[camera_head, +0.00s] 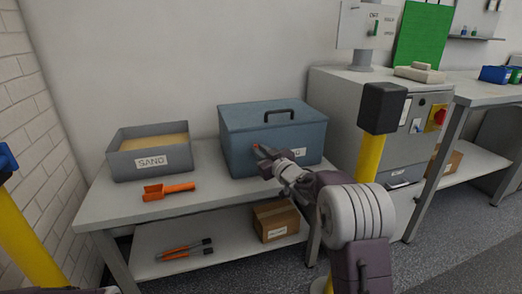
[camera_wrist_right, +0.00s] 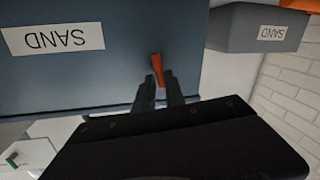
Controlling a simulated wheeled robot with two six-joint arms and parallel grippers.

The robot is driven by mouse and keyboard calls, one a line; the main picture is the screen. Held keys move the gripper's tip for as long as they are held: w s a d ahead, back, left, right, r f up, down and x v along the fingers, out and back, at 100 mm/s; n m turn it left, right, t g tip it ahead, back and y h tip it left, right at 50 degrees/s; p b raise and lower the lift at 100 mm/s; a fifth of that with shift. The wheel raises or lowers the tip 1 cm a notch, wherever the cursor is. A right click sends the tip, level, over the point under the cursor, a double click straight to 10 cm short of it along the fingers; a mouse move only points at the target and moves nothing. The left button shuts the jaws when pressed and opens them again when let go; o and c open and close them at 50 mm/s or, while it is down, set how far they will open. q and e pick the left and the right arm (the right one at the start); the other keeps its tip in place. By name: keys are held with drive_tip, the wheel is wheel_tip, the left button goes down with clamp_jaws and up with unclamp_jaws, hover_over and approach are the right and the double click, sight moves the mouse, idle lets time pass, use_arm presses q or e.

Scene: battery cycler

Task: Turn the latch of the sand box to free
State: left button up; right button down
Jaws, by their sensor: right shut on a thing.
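The blue-grey sand box (camera_head: 235,130) with a closed lid and a dark top handle stands on the table. Its front carries a SAND label, partly hidden by my right arm in the head view. The small orange latch (camera_wrist_right: 157,66) sits on the box front, beside the label (camera_wrist_right: 55,38) in the right wrist view. My right gripper (camera_wrist_right: 160,90) is shut on the latch, with one finger on each side of it. In the head view my right gripper (camera_head: 262,152) is at the box front and hides most of the latch. My left gripper is not in view.
A carton (camera_head: 272,222) and tools are on the lower shelf. A yellow post with a dark top (camera_head: 383,108) and a grey cabinet stand to the right.

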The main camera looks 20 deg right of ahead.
drive_tip(key=shift+s+a+f+n+g+h+b, duration=0.1)
drive_tip(key=shift+a+f+n+g+h+b, duration=0.35)
drive_tip(key=shift+n+b, duration=1.45)
drive_tip(key=shift+w+a+n+g+h+b, duration=0.1)
drive_tip(key=shift+n+h+b, duration=0.85)
drive_tip(key=shift+n, duration=1.6)
drive_tip(key=shift+s+a+f+n+g+h+b, duration=0.1)
drive_tip(key=shift+a+f+n+g+h+b, duration=0.2)
drive_tip(key=shift+n+b, duration=1.7)
drive_tip(key=shift+r+n, duration=0.1)
drive_tip(key=shift+n, duration=0.25)
drive_tip(key=c, duration=1.5)
unclamp_jaws()
drive_tip(key=shift+r, duration=0.1)
